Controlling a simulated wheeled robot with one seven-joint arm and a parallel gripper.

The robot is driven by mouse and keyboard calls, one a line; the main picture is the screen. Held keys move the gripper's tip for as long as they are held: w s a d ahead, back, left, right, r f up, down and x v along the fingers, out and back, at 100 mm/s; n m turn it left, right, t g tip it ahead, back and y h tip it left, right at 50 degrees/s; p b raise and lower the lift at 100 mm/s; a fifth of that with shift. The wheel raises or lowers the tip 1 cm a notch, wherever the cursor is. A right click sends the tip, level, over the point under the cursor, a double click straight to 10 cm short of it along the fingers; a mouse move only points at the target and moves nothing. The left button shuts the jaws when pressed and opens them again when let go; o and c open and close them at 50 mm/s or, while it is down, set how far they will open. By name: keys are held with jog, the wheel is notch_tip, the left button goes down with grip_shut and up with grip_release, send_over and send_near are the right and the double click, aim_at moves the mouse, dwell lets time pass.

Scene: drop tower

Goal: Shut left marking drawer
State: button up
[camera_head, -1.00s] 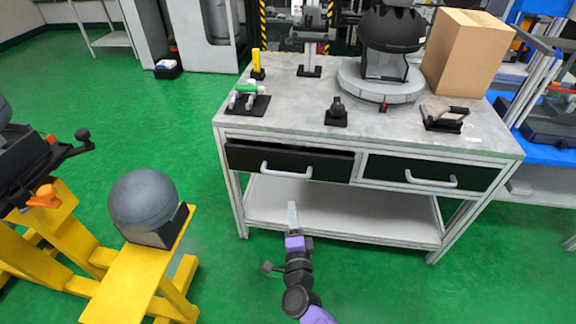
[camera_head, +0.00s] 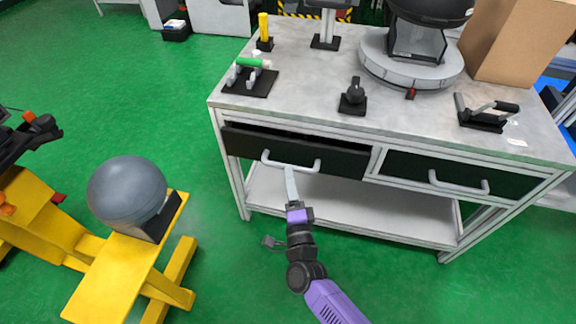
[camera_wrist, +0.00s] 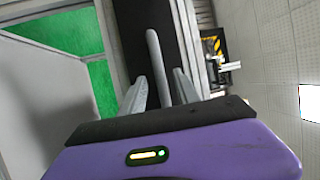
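The left drawer (camera_head: 342,160) has a black front and a light grey handle (camera_head: 270,160). It stands a little out of the workbench, with a dark gap along its top edge. My gripper (camera_head: 289,172) is in front of this drawer, its fingertips at the handle. In the wrist view the two grey fingers of my gripper (camera_wrist: 160,84) are spread apart, with the handle bar (camera_wrist: 153,50) showing between them. I cannot tell whether either finger touches it. The right drawer (camera_head: 410,173) looks flush with the bench.
The bench top (camera_head: 310,90) holds a black-based green-handled clamp (camera_head: 250,78), a black knob (camera_head: 353,97), a lever clamp (camera_head: 486,113), a round machine base (camera_head: 410,70) and a cardboard box (camera_head: 515,40). A yellow stand (camera_head: 115,285) with a grey dome (camera_head: 127,190) is at left. Green floor lies between.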

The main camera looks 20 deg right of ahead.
aim_at(287, 165)
jog(key=shift+b+x, duration=0.35)
jog(key=shift+x, duration=1.9)
grip_shut()
